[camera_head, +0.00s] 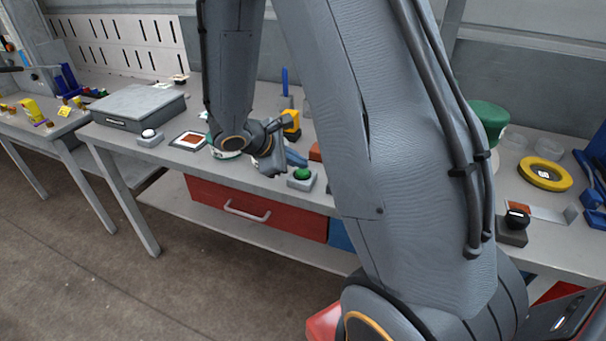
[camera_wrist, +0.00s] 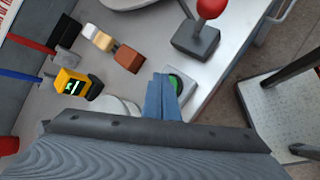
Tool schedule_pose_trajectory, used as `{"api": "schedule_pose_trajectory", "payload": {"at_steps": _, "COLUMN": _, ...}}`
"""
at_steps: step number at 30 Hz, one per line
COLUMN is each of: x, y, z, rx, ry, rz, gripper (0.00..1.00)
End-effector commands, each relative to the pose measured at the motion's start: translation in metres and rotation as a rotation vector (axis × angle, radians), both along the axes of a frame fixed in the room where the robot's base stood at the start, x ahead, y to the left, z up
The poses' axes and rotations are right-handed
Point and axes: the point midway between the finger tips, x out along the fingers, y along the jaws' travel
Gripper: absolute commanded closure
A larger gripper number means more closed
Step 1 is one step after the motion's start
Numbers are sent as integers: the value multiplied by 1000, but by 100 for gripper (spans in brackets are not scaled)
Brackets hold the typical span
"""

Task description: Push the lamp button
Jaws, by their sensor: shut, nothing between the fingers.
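A green button (camera_head: 302,174) on a small grey box sits at the front edge of the workbench, and it is the likely lamp button. My gripper (camera_head: 296,158) has blue fingers and is close behind it in the head view. In the wrist view, the shut, empty fingers (camera_wrist: 166,78) reach beside the green button (camera_wrist: 179,85) and cover part of it. I cannot tell whether they touch it. A white button (camera_head: 149,133) and a black knob (camera_head: 517,217) on grey boxes stand farther off. No lamp is clearly identifiable.
A red-ball lever (camera_wrist: 212,8) on a grey base stands near the button. A brown block (camera_wrist: 129,58) and a yellow device (camera_wrist: 75,84) are on the other side. A red drawer (camera_head: 250,210) hangs below the bench. A yellow disc (camera_head: 545,174) lies at right.

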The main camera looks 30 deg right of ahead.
Motion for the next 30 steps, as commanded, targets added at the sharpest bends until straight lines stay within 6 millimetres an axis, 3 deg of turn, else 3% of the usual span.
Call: {"api": "schedule_pose_trajectory", "payload": {"at_steps": 30, "x": 0, "y": 0, "z": -9, "rx": 0, "ry": 0, "rz": 0, "gripper": 100}}
